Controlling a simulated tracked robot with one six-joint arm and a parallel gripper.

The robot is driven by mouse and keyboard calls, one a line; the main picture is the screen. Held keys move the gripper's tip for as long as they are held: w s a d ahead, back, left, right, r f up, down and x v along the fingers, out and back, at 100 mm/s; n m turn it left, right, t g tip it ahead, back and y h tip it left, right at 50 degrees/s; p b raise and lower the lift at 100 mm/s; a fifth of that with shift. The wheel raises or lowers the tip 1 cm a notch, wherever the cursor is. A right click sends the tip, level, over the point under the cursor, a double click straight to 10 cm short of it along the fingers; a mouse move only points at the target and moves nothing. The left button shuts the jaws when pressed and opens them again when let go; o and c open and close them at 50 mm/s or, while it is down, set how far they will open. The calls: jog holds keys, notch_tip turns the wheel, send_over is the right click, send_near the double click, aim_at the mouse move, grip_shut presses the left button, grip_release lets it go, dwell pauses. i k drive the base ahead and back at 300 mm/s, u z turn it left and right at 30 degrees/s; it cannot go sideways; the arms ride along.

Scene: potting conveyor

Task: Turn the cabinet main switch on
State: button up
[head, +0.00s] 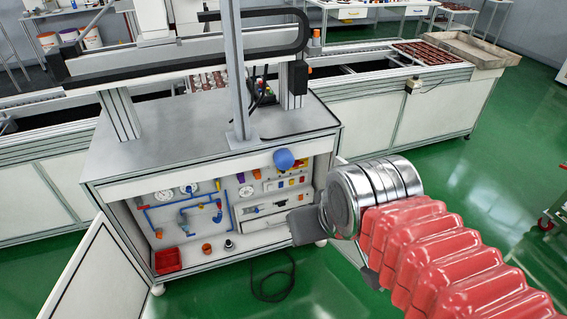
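The cabinet (215,142) stands open below its grey worktop, and its inside panel shows in the head view. Small red, yellow, orange and purple parts (257,175) sit at the panel's upper right. I cannot tell which part is the main switch or how it is set; it is too small or partly hidden. My gripper (335,250) is in front of the cabinet's lower right side, at the end of my silver wrist and red bellows arm. Its dark grey parts show, but the wrist hides much of it, so its opening is unclear.
The open white cabinet door (85,275) swings out at the lower left. A blue round part (284,159) sticks out at the cabinet's upper front edge. A red bin (168,260) is at the bottom left inside. A black cable (272,285) lies on the green floor.

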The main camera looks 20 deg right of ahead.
aim_at(296, 164)
jog(key=z, duration=0.1)
jog(key=i, duration=0.85)
jog(key=z, duration=0.35)
